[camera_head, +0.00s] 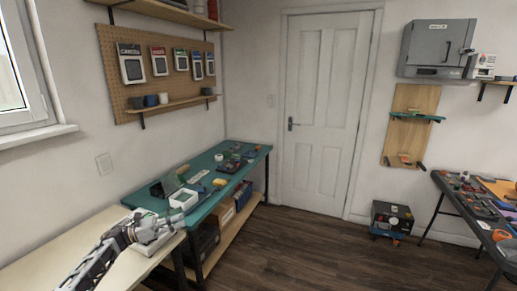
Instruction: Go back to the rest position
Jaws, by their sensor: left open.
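My left gripper (176,220) is open and reaches in from the lower left. It is over the corner where the pale table (62,250) meets the teal-topped workbench (232,173). A white box-like thing (150,234) is under and behind the gripper, partly hidden by it. I see nothing held between the fingers. My right gripper is not in view.
The workbench holds a white open box (184,198), small parts and a yellow-handled tool (219,182). A pegboard (160,68) hangs above it. A dark table (475,205) stands at the right. Wooden floor (310,250) between them is clear.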

